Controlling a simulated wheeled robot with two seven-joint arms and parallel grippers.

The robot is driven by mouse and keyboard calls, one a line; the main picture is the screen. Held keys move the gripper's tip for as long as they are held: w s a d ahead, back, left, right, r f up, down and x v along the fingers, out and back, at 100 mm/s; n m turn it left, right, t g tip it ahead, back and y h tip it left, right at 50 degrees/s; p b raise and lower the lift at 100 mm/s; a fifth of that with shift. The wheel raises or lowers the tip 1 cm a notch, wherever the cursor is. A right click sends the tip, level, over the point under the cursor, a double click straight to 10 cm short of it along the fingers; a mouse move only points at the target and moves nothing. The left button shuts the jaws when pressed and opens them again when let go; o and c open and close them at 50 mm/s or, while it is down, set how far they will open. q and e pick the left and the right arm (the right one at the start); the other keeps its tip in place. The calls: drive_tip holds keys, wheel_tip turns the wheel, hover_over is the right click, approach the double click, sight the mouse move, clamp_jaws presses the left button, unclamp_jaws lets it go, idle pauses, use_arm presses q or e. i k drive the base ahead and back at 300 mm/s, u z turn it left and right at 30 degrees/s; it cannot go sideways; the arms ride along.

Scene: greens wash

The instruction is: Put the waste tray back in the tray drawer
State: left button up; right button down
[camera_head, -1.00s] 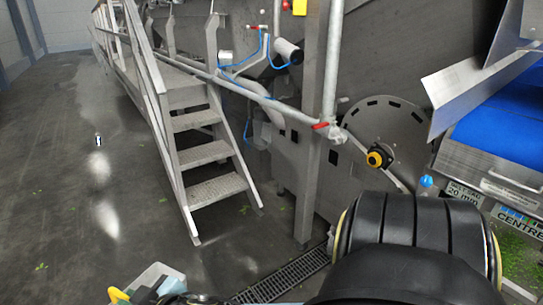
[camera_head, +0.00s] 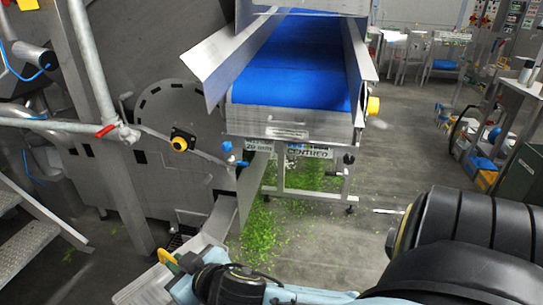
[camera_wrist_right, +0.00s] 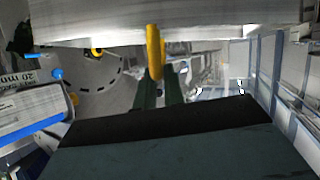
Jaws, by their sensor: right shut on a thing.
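The waste tray is a pale grey tray (camera_head: 143,288) at the bottom left of the head view, partly cut off by the frame edge. My right gripper (camera_head: 178,264) is at its near right side, shut on its yellow handle. In the right wrist view the two dark fingers (camera_wrist_right: 160,92) close around the yellow handle (camera_wrist_right: 154,45), and the tray's pale side (camera_wrist_right: 220,32) spans the top. The tray's inside is hardly visible. My left gripper is not in view. I cannot make out the tray drawer in these frames.
A machine with a blue conveyor belt (camera_head: 290,75) stands ahead. Green leaf scraps (camera_head: 270,232) lie on the floor under it. A metal chute (camera_head: 222,215) is near the tray. Metal steps (camera_head: 25,250) are at left. The floor right of the conveyor is mostly open.

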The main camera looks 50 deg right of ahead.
sight(218, 225)
drive_tip(key=z, duration=1)
drive_tip(key=i, duration=1)
